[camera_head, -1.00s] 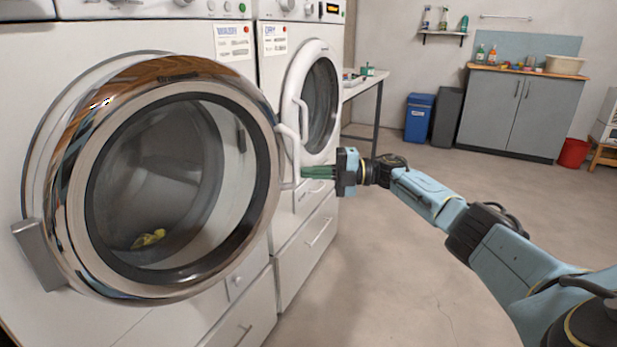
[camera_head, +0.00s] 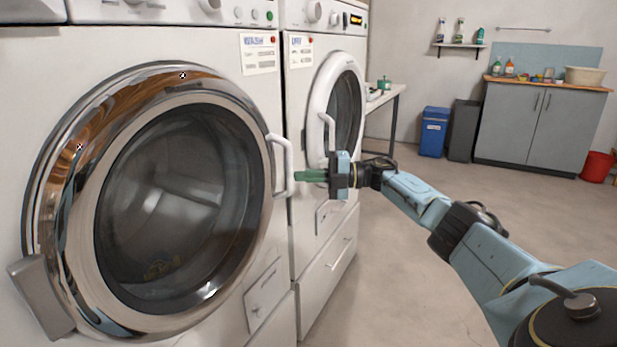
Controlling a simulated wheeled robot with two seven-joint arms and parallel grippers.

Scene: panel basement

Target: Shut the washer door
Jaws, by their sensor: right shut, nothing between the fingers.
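The washer (camera_head: 150,50) is the white machine on the left. Its round door (camera_head: 170,200) has a chrome rim, dark glass and a white handle (camera_head: 288,165) on the right side. The door lies against, or very nearly against, the washer front; I cannot tell whether it is latched. A small yellowish thing (camera_head: 165,268) shows dimly behind the glass. My right gripper (camera_head: 298,176) is shut and empty, with its green fingertips at the handle's right edge, touching it or very close. My left gripper is not in view.
A dryer (camera_head: 300,85) with a closed white-rimmed door stands just right of the washer, behind my right gripper. A table (camera_head: 385,97), a blue bin (camera_head: 433,132), a grey cabinet (camera_head: 530,125) and a red bucket (camera_head: 597,166) are farther back. The floor on the right is open.

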